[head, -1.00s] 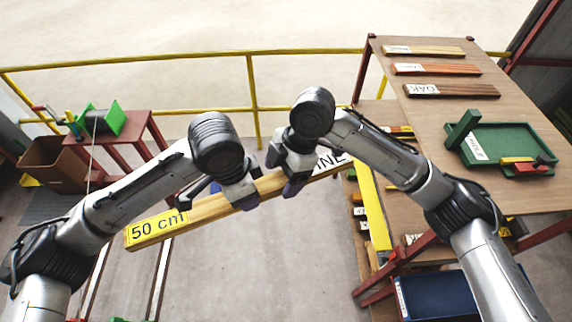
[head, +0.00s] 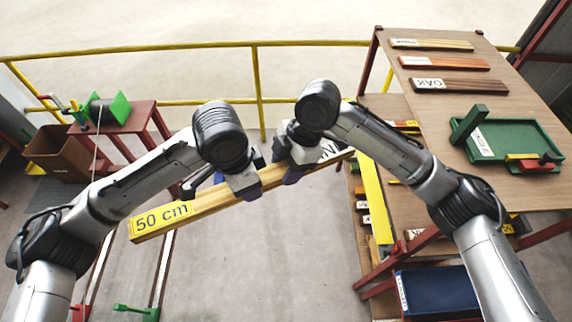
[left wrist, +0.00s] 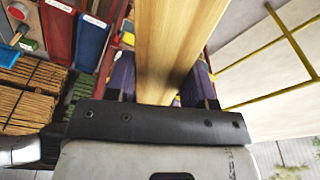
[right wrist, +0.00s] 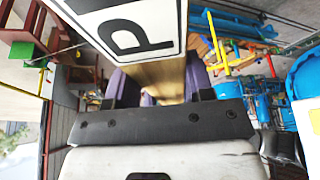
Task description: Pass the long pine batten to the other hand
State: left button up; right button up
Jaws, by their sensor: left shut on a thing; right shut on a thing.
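The long pine batten (head: 210,202) is held in the air across the middle of the head view, its left end lower and marked "50 cm", its right end labelled in black letters. My left gripper (head: 246,188) is shut on it left of its middle. My right gripper (head: 296,168) is shut on it further right, a short way from the left one. In the left wrist view the batten (left wrist: 172,45) runs between the purple fingers (left wrist: 165,85). In the right wrist view the batten's lettered label (right wrist: 130,30) shows in front of the fingers (right wrist: 155,88).
At right a wooden table (head: 480,115) bears labelled strips, including OAK (head: 460,86), and a green tray (head: 520,140). Below it are a shelf and a blue bin (head: 440,290). At left are a red stand (head: 118,125) and brown box (head: 60,150). A yellow railing (head: 258,90) runs behind.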

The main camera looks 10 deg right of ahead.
pick_arm(q)
jog(key=o, duration=1.2)
jog(key=shift+s+d, duration=0.1)
notch_tip(320, 180, up, 11)
jog(key=a, duration=0.2)
jog(key=w+a+f+n+h, duration=0.1)
jog(key=w+a+f+n, duration=0.15)
jog(key=a+f, duration=0.45)
jog(key=w+a+f+n, duration=0.1)
jog(key=w+a+f, duration=0.2)
jog(key=f, duration=0.8)
jog(key=w+a+f+n+h, duration=0.1)
jog(key=w+a+f+n, duration=0.3)
jog(key=f, duration=0.6)
jog(key=s+d+f+m+t, duration=0.1)
jog(key=s+d+f, duration=0.35)
jog(key=s, duration=0.45)
jog(key=s+d+f+m+t, duration=0.1)
jog(key=s+d+f, duration=0.3)
jog(key=s, duration=0.5)
jog(key=s+a+n+y, duration=0.1)
jog(key=s+a+n, duration=0.2)
jog(key=s, duration=0.6)
jog(key=s+a+n+t+y, duration=0.1)
jog(key=s+a+n, duration=0.3)
jog(key=s+a, duration=0.4)
jog(key=shift+s+r+y, duration=0.45)
jog(key=shift+s+y, duration=0.35)
jog(key=shift+s, duration=0.3)
